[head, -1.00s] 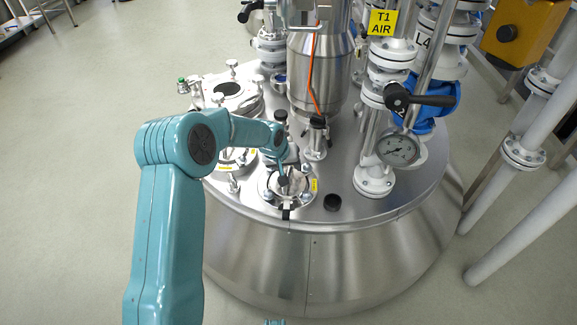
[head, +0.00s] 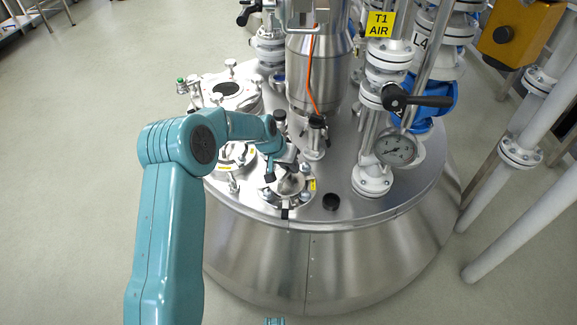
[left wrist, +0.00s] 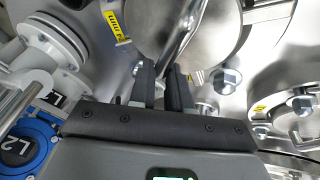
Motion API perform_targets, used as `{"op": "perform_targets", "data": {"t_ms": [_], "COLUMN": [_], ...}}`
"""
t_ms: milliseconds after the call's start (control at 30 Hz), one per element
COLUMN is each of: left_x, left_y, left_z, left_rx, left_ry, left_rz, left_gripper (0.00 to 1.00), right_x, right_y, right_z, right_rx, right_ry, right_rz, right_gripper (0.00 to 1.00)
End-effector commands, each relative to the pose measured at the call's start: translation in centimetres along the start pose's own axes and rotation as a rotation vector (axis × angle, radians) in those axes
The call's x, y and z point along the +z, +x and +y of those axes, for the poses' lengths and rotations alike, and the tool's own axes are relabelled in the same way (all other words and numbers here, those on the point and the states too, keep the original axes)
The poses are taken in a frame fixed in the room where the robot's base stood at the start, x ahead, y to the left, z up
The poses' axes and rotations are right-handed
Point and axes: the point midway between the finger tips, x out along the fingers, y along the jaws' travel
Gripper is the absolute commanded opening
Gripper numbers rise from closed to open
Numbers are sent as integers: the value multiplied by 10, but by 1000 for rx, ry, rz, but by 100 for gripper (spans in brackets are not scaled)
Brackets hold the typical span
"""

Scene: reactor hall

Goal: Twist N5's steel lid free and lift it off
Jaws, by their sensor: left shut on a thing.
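The steel lid (head: 291,184) is a shiny round cover on the nozzle near the front rim of the vessel top. A small yellow tag (head: 313,185), too small to read, sits beside it. In the left wrist view the lid (left wrist: 225,35) fills the upper middle, with a raised grip bar (left wrist: 182,42) across it. My left gripper (head: 269,177) is at the lid's left side. In the wrist view its two dark fingers (left wrist: 162,88) are shut on the bar. The lid still appears seated on its nozzle. My right gripper is not in view.
A pressure gauge (head: 396,150) and white flanged pipes rise farther right. A central steel column (head: 318,75) stands behind. A round port (head: 228,90) lies back left. Open floor (head: 70,200) lies left.

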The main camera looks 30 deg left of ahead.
Motion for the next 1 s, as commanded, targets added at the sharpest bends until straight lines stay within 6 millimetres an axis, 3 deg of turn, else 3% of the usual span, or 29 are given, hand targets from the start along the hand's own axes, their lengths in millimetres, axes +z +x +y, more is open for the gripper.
{"op": "perform_targets", "data": {"t_ms": [133, 533, 1000], "left_x": [1, -1, -25], "left_y": [3, -3, -58], "left_z": [1, 3, 18], "left_rx": [24, 29, 28], "left_ry": [58, 69, 70], "left_rz": [-16, -19, -17], "left_gripper": [0, 0, 0], "right_x": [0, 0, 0], "right_y": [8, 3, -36], "right_z": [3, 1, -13], "right_rx": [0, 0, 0], "right_ry": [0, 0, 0], "right_rz": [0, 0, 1], "right_gripper": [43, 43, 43]}}
